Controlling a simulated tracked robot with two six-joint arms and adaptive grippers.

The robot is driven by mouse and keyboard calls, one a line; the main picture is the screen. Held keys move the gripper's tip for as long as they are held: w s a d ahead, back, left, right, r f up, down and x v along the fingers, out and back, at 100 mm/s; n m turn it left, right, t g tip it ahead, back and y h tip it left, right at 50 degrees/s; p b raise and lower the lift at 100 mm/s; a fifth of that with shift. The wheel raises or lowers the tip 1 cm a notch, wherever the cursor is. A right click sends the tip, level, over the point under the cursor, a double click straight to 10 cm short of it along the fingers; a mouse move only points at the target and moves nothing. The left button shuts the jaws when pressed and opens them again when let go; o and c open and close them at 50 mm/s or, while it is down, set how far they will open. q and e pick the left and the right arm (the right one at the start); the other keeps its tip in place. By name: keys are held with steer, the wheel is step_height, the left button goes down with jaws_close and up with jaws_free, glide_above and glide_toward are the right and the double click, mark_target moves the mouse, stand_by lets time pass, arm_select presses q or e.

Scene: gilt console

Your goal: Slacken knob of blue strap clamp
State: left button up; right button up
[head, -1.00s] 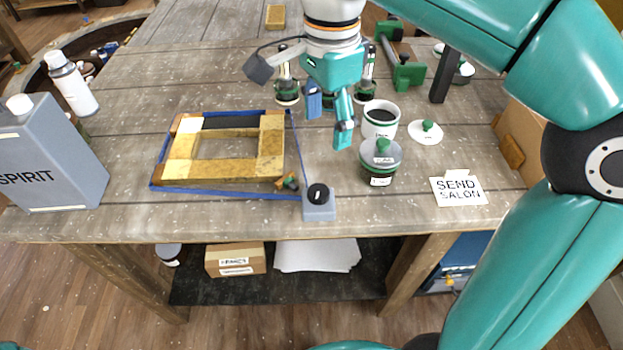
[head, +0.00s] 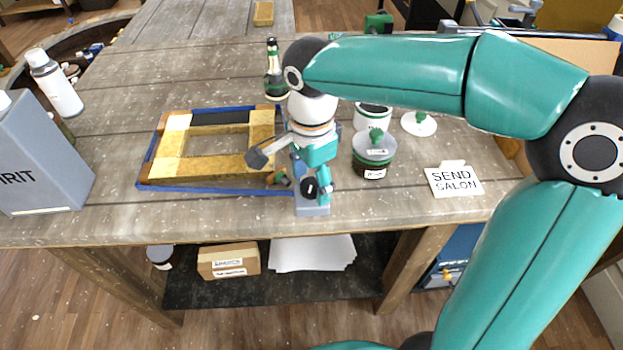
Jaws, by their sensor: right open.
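The blue strap clamp (head: 240,191) runs around a gilt wooden frame (head: 165,172) lying flat on the bench. Its grey-blue clamp block (head: 313,211) sits at the frame's front right corner, with a round black knob (head: 310,189) on it. My right gripper (head: 313,187) reaches down from above with its fingers apart, one on either side of the knob as seen here. I cannot tell whether the fingers touch the knob. The gripper hides the frame's right edge and part of the strap. My left gripper is not in view.
A green-lidded jar (head: 373,158) and a white-and-green tin (head: 371,117) stand right of the gripper. A "SEND SALON" card (head: 454,180) lies further right. A dark bottle (head: 274,75) stands behind. A grey spirit can (head: 40,160) stands left. The front bench strip is clear.

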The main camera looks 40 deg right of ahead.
steer(key=shift+f, duration=0.1)
steer(key=c, duration=1.1)
steer(key=shift+c, duration=0.2)
